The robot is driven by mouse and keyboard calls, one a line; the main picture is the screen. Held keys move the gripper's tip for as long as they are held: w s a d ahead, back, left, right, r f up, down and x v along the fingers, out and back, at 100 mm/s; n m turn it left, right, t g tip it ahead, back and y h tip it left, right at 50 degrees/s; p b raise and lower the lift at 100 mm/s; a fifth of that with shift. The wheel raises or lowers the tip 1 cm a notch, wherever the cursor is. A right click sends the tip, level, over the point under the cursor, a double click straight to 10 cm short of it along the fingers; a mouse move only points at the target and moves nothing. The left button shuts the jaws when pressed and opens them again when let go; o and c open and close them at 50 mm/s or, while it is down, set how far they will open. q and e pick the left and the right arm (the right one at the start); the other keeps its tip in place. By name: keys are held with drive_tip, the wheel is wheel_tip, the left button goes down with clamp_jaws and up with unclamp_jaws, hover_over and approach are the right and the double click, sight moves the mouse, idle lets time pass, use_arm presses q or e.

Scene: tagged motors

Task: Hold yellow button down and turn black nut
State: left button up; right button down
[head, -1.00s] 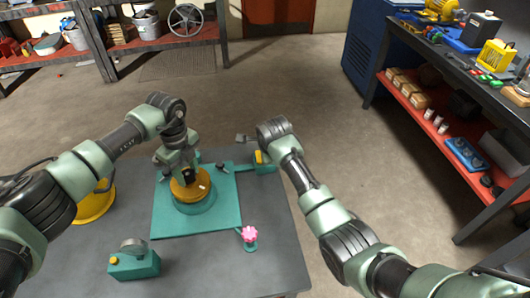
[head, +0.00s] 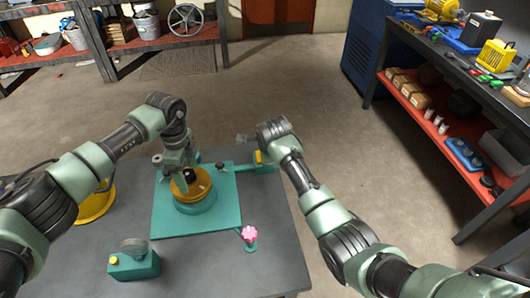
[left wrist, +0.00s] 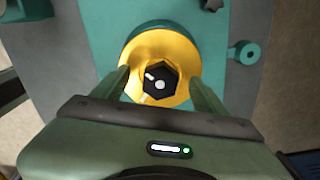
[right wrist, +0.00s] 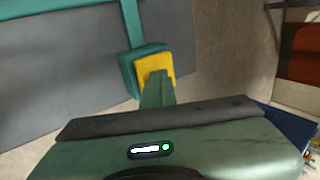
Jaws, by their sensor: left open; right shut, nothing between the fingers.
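The black nut (left wrist: 158,82) sits in the middle of a yellow round dish (left wrist: 172,45) on a teal base, in the left wrist view. My left gripper (left wrist: 159,75) is open, with one finger on either side of the nut; whether they touch it cannot be told. In the head view my left gripper (head: 183,172) is above the dish (head: 197,190), and the nut is partly hidden. The yellow button (right wrist: 152,68) is on a teal block in the right wrist view. My right gripper (right wrist: 159,77) is shut and empty, its tips at the button, seemingly touching it.
A teal plate (head: 222,215) on the grey table carries the dish. A teal block with another yellow button (head: 134,263) is at the front left. A loaded shelf bench (head: 450,130) stands right.

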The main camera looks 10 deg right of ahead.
drive_tip(key=shift+s+f, duration=0.1)
drive_tip(key=shift+f, duration=0.05)
use_arm(q)
drive_tip(key=m, duration=0.6)
drive_tip(key=shift+m, duration=0.4)
drive_tip(key=m, duration=0.8)
drive_tip(key=shift+r, duration=0.1)
